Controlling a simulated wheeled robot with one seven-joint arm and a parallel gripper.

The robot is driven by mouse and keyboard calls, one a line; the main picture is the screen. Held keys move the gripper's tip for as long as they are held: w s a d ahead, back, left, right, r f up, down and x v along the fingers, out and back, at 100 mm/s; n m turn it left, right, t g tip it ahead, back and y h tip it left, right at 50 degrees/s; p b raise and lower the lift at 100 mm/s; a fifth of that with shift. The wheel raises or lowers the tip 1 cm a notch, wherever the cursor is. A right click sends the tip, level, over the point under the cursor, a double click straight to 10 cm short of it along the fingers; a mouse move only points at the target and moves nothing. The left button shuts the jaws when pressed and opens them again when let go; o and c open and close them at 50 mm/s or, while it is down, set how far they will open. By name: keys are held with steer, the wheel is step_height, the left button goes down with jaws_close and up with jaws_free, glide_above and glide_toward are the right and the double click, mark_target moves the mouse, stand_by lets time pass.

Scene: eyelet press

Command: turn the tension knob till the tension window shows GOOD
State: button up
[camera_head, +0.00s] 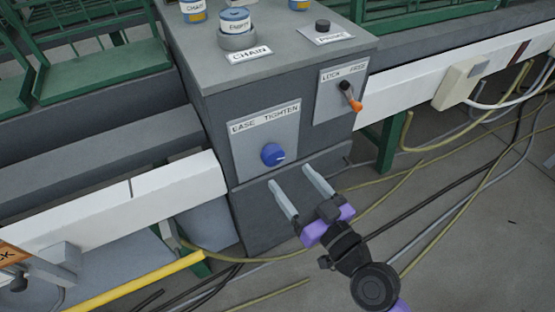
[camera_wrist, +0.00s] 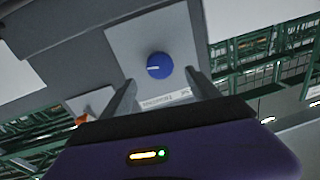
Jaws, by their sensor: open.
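The blue tension knob (camera_head: 273,154) sits on a pale plate (camera_head: 262,137) marked EASE and TIGHTEN, on the front of the grey press cabinet. A white pointer line shows on the knob. In the wrist view the knob (camera_wrist: 159,66) lies beyond my fingers, roughly between their tips. My gripper (camera_head: 294,180) is open and empty, its two fingers apart, a little to the lower right of the knob in the head view. The fingers appear clear of the knob. I cannot make out a tension window reading GOOD in either view.
A LOCK/FREE plate with an orange-tipped lever (camera_head: 350,98) is to the right of the knob. Labelled pots (camera_head: 235,22) and a dark button (camera_head: 322,25) are on the cabinet top. White rails (camera_head: 166,190) run along both sides. Cables (camera_head: 440,160) lie on the floor.

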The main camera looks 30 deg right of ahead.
mark_target(276, 159)
steer(key=w, duration=0.3)
steer(key=w+p, duration=0.1)
steer(key=w, duration=0.2)
steer(key=shift+a+r, duration=0.15)
steer(key=shift+w+p, duration=0.35)
steer(key=shift+w, duration=0.25)
steer(key=shift+a, duration=0.1)
steer(key=c, duration=1.4)
steer(key=shift+o, duration=0.2)
steer(key=shift+m, duration=0.3)
steer(key=m, duration=0.3)
steer(key=shift+f+b, duration=0.2)
steer(key=shift+b, duration=0.2)
steer(key=shift+m, duration=2.1)
steer(key=shift+t, duration=0.3)
